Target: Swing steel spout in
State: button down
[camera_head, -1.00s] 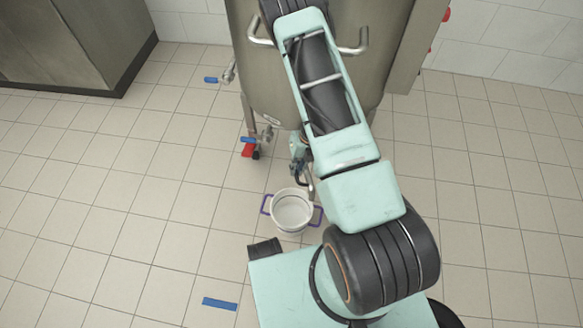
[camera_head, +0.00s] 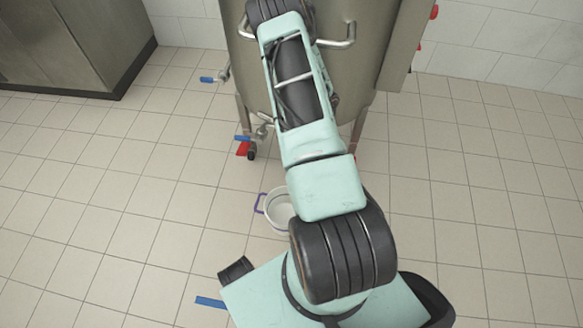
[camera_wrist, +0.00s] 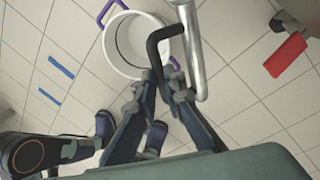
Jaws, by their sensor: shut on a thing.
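The steel spout (camera_wrist: 193,58) is a bright bent pipe in the wrist view, with a black bar-like grip (camera_wrist: 153,52) branching to its left. My gripper (camera_wrist: 166,82) is shut on the lower end of this black grip. A white bucket (camera_wrist: 118,58) with purple handles stands on the floor below. In the wrist view the grip crosses over its right rim, and the spout's open end lies to the right of it. In the head view the bucket (camera_head: 277,212) shows left of my arm, partly covered. My arm hides the gripper and spout there.
A large steel tank (camera_head: 338,75) on legs stands behind my arm. A valve with a blue lever (camera_head: 207,79) and a red lever (camera_head: 243,149) stick out at its left. A steel cabinet (camera_head: 75,45) stands at the far left. Tiled floor at both sides is clear.

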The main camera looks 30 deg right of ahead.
jog(key=shift+s+d+n, duration=0.1)
jog(key=shift+d+n, duration=0.25)
jog(key=shift+n, duration=0.05)
dwell(0.4)
jog(key=c, duration=2)
grip_release()
